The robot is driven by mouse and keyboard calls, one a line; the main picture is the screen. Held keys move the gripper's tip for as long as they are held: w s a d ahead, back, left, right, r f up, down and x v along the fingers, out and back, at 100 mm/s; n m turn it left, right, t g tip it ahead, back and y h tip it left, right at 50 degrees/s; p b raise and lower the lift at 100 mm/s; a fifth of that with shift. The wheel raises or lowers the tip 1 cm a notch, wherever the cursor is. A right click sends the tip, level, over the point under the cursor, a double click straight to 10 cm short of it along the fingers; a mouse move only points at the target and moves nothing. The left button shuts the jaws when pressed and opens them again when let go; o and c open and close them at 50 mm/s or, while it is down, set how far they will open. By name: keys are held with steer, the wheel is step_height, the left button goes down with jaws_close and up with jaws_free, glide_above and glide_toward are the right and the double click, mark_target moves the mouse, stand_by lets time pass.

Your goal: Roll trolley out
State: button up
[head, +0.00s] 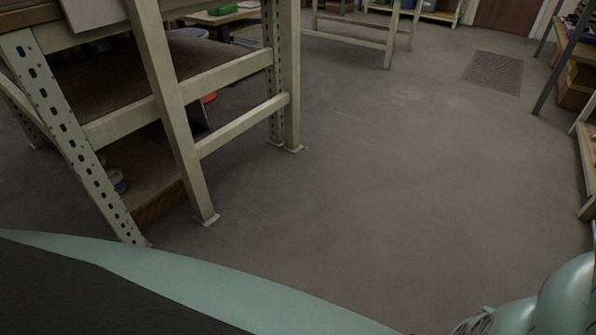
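I cannot make out a trolley with wheels in the head view. Part of my own arm shows at the lower right corner, but my gripper's fingers are not visible. My own pale green body fills the lower left edge.
A workbench (178,120) with perforated metal legs and lower shelves stands close at the left. Open concrete floor (375,190) lies in the middle and to the right. A floor grate (493,72) is at the back right. Shelving (578,75) lines the right edge. A door (507,15) is at the back.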

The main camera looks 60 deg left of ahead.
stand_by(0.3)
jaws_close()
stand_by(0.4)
